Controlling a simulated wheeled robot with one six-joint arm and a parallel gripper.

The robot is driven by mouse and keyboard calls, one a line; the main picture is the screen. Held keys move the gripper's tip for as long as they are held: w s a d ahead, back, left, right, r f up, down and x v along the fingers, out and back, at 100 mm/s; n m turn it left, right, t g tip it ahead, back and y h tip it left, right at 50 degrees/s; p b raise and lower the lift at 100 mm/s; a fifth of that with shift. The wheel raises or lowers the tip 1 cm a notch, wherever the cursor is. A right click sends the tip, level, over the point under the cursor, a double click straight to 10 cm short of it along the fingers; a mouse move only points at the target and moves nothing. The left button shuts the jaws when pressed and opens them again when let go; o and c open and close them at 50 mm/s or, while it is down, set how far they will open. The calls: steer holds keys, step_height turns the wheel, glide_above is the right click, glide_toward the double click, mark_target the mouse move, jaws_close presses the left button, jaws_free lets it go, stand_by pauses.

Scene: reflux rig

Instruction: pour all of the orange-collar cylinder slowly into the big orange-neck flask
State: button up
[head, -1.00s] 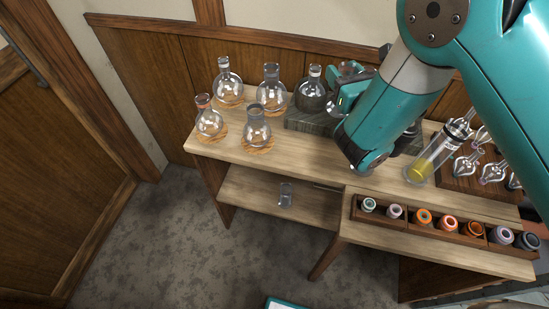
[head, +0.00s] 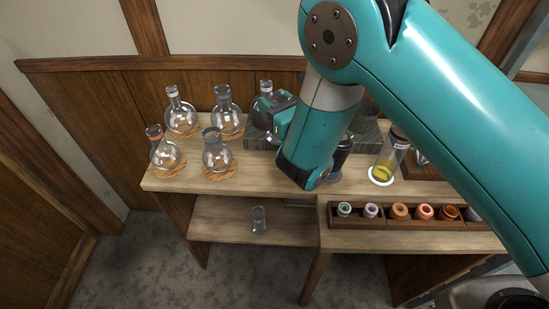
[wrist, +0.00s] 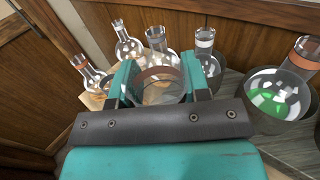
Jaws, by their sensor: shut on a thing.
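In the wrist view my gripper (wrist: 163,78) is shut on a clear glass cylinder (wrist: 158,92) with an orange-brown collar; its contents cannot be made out. In the head view my gripper (head: 278,116) is over the back of the bench, and my arm hides most of what it holds. A big round flask (wrist: 280,95) with an orange-brown neck band and green liquid sits in a grey mantle at the right of the wrist view, apart from the held cylinder. In the head view my arm hides this flask. A smaller flask with an orange-red neck (head: 166,155) stands at the bench's left.
Several clear flasks stand on cork rings at the left, including a grey-necked one (head: 217,155). Another mantle flask (wrist: 205,42) is close behind my gripper. A cylinder of yellow liquid (head: 388,160) stands right of my arm. A rack of coloured collars (head: 385,222) lines the front.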

step_height(320, 180, down, 14)
steer(key=b, duration=1.1)
steer(key=shift+r+b, duration=0.25)
steer(key=shift+b, duration=0.15)
steer(key=shift+f+b, duration=0.25)
steer(key=shift+b, duration=0.05)
steer(key=o, duration=1.2)
steer(key=shift+o, duration=0.2)
steer(key=shift+r, duration=0.15)
